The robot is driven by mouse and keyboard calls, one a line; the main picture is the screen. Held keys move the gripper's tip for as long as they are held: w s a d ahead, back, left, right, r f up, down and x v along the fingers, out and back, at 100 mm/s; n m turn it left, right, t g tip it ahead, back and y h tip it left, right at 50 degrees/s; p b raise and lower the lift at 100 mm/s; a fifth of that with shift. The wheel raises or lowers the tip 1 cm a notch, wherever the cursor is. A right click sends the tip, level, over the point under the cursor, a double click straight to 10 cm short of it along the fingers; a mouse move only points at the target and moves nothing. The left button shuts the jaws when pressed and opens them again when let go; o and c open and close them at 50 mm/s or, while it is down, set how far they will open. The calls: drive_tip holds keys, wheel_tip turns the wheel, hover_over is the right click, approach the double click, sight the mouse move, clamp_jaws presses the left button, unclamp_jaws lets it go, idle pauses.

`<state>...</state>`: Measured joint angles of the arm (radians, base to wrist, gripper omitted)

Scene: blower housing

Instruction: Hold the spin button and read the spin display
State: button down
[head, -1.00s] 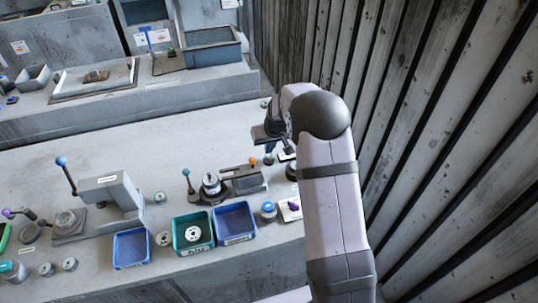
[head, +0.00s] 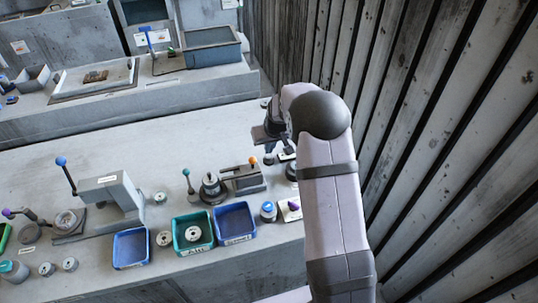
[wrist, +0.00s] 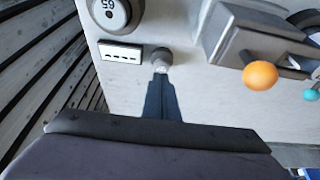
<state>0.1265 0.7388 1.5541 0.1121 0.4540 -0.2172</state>
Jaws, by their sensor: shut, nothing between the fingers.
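In the wrist view a round grey dial-like display (wrist: 110,12) is cut off by the top edge. It carries dark two-digit figures on a pale face, turned over in the picture; I cannot read them surely. A small round button (wrist: 161,56) with a grey rim sits below and right of it. My gripper (wrist: 161,78) is shut and empty, its narrow dark fingers reaching the button's pale centre. The tips appear to be at the button; whether it is pressed in, I cannot tell. In the head view my gripper (head: 268,146) is over the right end of the bench, its tips partly hidden.
A white label (wrist: 120,52) lies beside the button. A lever with an orange knob (wrist: 260,75) stands close to the right. Blue bins (head: 233,238) and a green bin (head: 179,245) line the bench front. A ribbed wall (head: 440,120) bounds the right side.

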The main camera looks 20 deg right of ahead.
sight(269, 156)
drive_tip(key=shift+f, duration=0.1)
idle(0.3)
drive_tip(key=shift+f+b, duration=0.6)
drive_tip(key=shift+f, duration=0.15)
drive_tip(key=shift+r, duration=0.2)
idle(1.3)
wheel_tip(269, 156, up, 7)
drive_tip(key=p, duration=0.4)
drive_tip(key=shift+f+p, duration=0.1)
drive_tip(key=shift+p, duration=0.3)
idle(0.4)
